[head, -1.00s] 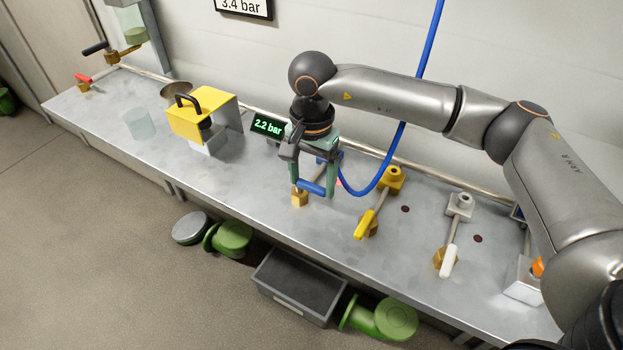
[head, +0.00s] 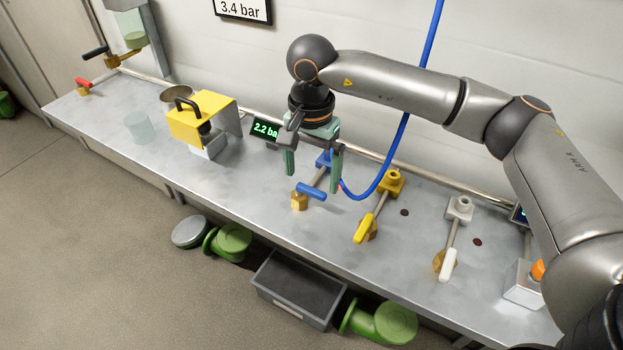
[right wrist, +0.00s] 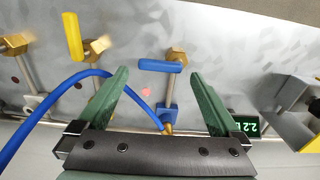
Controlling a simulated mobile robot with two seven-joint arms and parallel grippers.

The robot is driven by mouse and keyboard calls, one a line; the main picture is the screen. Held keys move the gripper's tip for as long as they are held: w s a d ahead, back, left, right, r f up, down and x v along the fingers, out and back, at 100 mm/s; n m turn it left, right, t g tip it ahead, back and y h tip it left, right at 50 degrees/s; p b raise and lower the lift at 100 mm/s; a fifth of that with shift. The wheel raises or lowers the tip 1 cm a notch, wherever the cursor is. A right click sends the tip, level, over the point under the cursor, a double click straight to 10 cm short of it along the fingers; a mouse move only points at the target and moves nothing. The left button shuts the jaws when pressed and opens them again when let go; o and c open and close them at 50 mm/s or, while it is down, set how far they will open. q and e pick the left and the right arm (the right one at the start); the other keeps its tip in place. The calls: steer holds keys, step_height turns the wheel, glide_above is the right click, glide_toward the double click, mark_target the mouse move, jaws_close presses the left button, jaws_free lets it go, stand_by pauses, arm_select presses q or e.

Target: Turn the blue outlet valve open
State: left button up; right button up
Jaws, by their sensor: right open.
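The blue outlet valve has a blue bar handle (head: 311,192) on a brass body (head: 299,202), joined by a pipe to a blue fitting (head: 324,159). The handle lies crosswise to its pipe. My right gripper (head: 313,181) is open and empty, pointing down above the pipe, near the handle. In the right wrist view, the blue handle (right wrist: 160,66) shows ahead between the spread fingertips of the right gripper (right wrist: 158,73), with no clear contact. My left gripper is not in view.
A yellow-handled valve (head: 364,229) and a white-handled valve (head: 448,264) stand to the right. A blue hose (head: 378,185) loops close by the right finger. A display (head: 265,130) reading 2.2 and a yellow cover (head: 200,120) stand left. Bare bench lies between.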

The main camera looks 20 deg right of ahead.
mark_target(312, 189)
step_height(312, 189, up, 10)
steer(key=shift+f, duration=0.2)
stand_by(0.4)
